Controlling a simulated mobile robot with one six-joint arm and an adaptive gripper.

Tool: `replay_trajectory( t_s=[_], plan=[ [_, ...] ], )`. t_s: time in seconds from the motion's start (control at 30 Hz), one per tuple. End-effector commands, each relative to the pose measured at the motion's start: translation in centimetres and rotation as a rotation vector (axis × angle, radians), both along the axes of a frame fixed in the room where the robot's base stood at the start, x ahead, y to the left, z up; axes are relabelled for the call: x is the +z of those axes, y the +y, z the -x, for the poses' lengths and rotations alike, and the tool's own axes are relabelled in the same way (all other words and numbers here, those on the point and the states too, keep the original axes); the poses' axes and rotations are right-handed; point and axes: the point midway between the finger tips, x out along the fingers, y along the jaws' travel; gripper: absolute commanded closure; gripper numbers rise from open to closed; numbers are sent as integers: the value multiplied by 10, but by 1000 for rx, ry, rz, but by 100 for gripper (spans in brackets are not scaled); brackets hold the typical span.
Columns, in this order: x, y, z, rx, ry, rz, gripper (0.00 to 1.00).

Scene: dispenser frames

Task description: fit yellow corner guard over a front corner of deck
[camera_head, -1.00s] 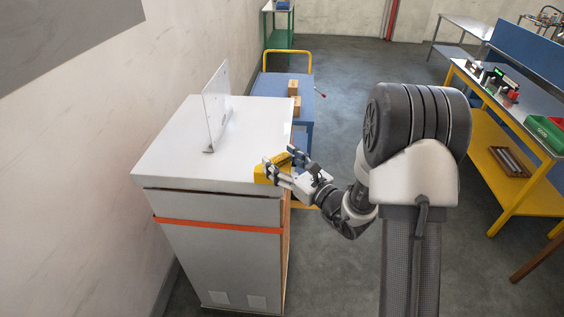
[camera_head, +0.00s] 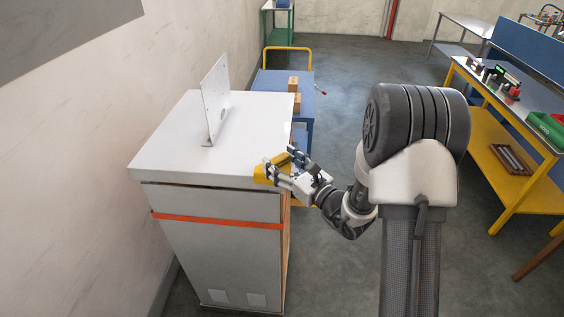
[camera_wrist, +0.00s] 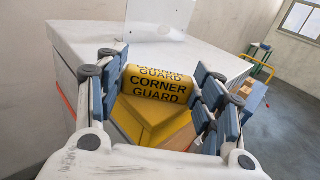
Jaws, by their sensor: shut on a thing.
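The yellow corner guard (camera_wrist: 158,85) fills the space between my fingers in the wrist view, with "CORNER GUARD" lettered on its rounded part. In the head view the guard (camera_head: 265,174) is at the near right corner of the white deck (camera_head: 190,150). My gripper (camera_head: 285,167) is shut on it from the right; it also shows in the wrist view (camera_wrist: 155,95). The guard appears to be at or against the deck corner. Its inner side is hidden, so I cannot tell whether it is fully seated.
A clear upright panel (camera_head: 214,100) stands on the deck. The cabinet below has an orange stripe (camera_head: 215,221). Behind it is a blue cart (camera_head: 270,82) with wooden blocks (camera_head: 294,95). A yellow-framed workbench (camera_head: 500,110) stands at right, with open floor between.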

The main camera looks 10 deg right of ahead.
Motion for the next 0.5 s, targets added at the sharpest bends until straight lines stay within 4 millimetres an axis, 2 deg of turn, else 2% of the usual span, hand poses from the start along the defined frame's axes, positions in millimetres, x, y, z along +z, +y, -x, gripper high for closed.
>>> replay_trajectory(
  t_s=[0.5],
  plan=[
    [-17,0,0,0,-1,0,62]
  ],
)
